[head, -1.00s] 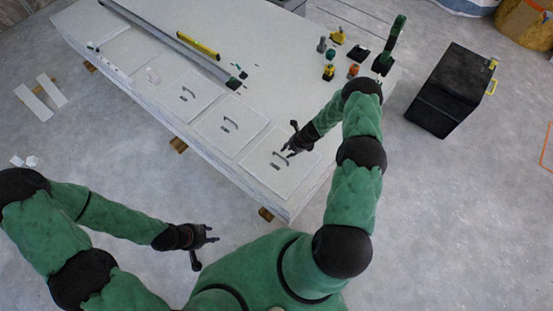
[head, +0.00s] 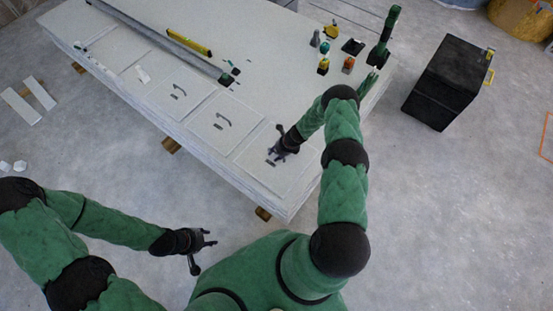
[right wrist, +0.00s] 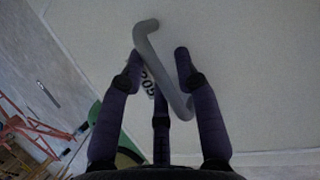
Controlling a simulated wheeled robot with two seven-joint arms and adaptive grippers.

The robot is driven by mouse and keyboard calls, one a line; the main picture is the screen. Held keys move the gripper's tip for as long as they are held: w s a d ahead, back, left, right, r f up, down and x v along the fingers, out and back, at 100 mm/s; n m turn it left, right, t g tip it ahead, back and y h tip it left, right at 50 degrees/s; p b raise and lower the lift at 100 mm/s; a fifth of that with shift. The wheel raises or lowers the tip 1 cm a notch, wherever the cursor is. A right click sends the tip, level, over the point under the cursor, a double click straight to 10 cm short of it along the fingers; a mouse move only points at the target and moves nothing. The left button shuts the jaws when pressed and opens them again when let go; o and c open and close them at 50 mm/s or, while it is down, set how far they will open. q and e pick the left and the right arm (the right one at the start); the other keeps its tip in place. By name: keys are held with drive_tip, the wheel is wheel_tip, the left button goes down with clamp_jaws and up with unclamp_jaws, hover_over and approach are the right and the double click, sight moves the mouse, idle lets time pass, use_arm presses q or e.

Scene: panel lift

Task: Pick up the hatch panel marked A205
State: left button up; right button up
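Three pale square hatch panels with grey handles lie in a row on the white slab: a far one (head: 178,95), a middle one (head: 219,126) and a near one (head: 285,177). Their labels are too small to read in the head view. My right gripper (head: 280,154) is at the near panel's handle and hides most of it. In the right wrist view the bent grey handle (right wrist: 165,70) runs between the spread fingers of this gripper (right wrist: 158,65). A label behind it is partly hidden; I cannot read it fully. My left gripper (head: 205,245) is open and empty, off the slab.
The large white slab (head: 270,50) rests on wooden blocks. A yellow level (head: 189,41) and a long grey bar (head: 150,35) lie on it. Several small tools stand at its far right. A black case (head: 448,80) stands on the floor at right.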

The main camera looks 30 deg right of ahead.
sight(276, 153)
drive_tip(key=shift+r, duration=0.1)
drive_tip(key=shift+c, duration=0.3)
clamp_jaws()
drive_tip(key=shift+w+r, duration=0.1)
drive_tip(key=shift+r+p, duration=0.35)
drive_tip(key=shift+r, duration=0.2)
wheel_tip(276, 153, up, 3)
drive_tip(key=shift+f+p, duration=0.2)
drive_tip(key=shift+p, duration=0.45)
drive_tip(key=s+a+r+p, duration=0.3)
drive_tip(key=s+a+r, duration=0.2)
drive_tip(key=s+r, duration=0.4)
drive_tip(key=shift+s+a, duration=0.2)
drive_tip(key=shift+s, duration=1.7)
